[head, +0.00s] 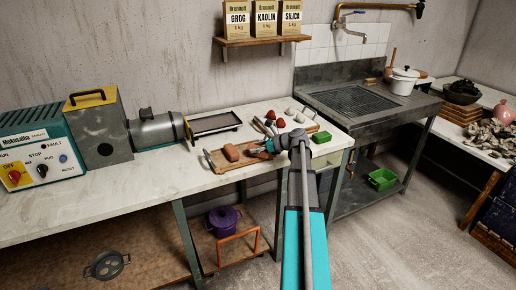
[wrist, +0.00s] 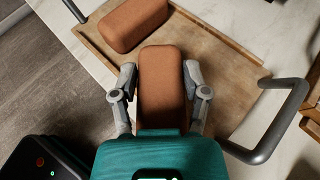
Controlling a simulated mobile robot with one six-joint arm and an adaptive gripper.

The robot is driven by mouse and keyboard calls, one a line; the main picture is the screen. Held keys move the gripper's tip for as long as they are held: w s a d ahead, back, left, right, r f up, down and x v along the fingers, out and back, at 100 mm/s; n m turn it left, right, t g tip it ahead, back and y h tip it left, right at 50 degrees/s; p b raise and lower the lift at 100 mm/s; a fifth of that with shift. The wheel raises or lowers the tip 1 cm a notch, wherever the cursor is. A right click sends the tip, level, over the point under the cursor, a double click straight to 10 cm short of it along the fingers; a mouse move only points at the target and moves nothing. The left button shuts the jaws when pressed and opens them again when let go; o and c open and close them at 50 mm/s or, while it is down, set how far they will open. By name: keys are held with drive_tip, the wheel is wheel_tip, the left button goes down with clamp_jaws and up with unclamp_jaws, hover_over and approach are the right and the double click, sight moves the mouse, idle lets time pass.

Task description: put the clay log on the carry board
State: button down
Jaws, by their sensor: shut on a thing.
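My gripper (wrist: 160,80) is shut on a brown clay log (wrist: 162,95), with one finger on each long side. The held log is over the wooden carry board (wrist: 222,70); I cannot tell whether it touches the board. A second clay log (wrist: 134,22) lies on the board, just beyond and to the left of the held one. In the head view the board (head: 215,162) is on the worktop, the lying log (head: 231,153) is on its left part, and my gripper (head: 264,148) is over its right part, partly hiding the held log.
The board has dark metal handles (wrist: 292,110). The worktop's front edge is close to the board.

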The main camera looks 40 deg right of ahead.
drive_tip(key=shift+f, duration=0.2)
drive_tip(key=shift+c, duration=0.4)
unclamp_jaws()
drive_tip(key=shift+r, duration=0.2)
drive_tip(key=shift+s+d+r, duration=0.1)
drive_tip(key=shift+s+r, duration=0.05)
drive_tip(key=p+v, duration=0.5)
drive_tip(key=v, duration=0.6)
drive_tip(key=shift+s, duration=0.25)
drive_tip(key=shift+r, duration=0.1)
